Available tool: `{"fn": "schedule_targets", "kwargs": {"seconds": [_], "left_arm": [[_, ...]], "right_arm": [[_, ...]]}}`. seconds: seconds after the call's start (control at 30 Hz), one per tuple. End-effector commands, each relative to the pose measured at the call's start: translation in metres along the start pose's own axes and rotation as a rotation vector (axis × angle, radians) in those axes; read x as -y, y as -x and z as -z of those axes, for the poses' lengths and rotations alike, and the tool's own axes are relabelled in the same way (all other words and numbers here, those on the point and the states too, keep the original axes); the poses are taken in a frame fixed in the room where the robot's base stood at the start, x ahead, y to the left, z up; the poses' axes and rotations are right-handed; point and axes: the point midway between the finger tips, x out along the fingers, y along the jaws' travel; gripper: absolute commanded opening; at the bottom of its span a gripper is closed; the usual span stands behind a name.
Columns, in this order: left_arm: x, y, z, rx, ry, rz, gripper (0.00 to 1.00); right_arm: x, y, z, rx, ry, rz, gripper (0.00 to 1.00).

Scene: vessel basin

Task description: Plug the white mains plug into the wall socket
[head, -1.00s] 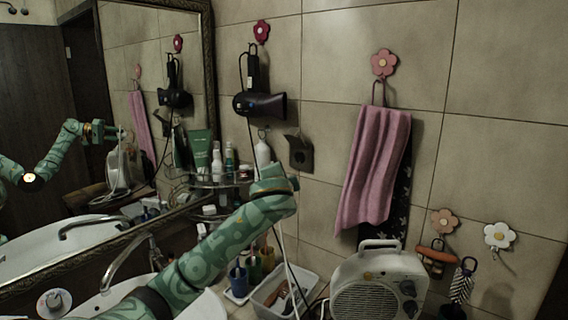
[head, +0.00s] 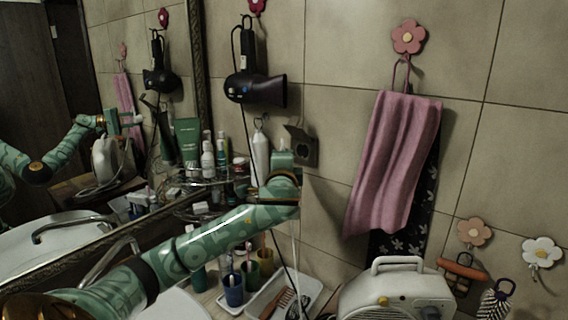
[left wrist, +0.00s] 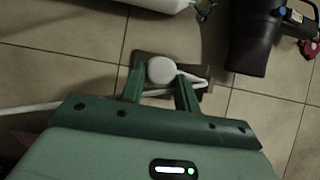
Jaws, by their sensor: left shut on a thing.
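The wall socket (head: 303,147) is a dark plate with a raised flap on the tiled wall in the head view. My left gripper (head: 283,154) is just left of and below it there. In the left wrist view my left gripper (left wrist: 160,82) is shut on the white mains plug (left wrist: 161,70), whose round back faces the camera. The dark socket plate (left wrist: 203,87) shows behind the plug and is partly covered by it and the fingers. I cannot tell whether the plug touches the socket. The plug is hidden in the head view. My right gripper is not in view.
A hair dryer (head: 256,90) hangs above left of the socket, and a pink towel (head: 393,165) hangs to its right. A white fan heater (head: 395,297) stands below. Bottles (head: 208,160) crowd a shelf left of my gripper. A white cable (left wrist: 35,107) runs left in the wrist view.

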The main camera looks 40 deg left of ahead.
Motion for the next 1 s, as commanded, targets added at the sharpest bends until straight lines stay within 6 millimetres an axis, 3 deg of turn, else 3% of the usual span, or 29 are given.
{"fn": "schedule_targets", "kwargs": {"seconds": [0.6, 1.0], "left_arm": [[-0.002, -0.04, 0.027, 0.0, 0.002, -0.001, 0.09], [0.0, -0.047, 0.032, -0.001, 0.001, 0.0, 0.09]], "right_arm": [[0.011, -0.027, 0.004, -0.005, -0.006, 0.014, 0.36], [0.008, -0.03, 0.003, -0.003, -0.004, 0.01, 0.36]]}}
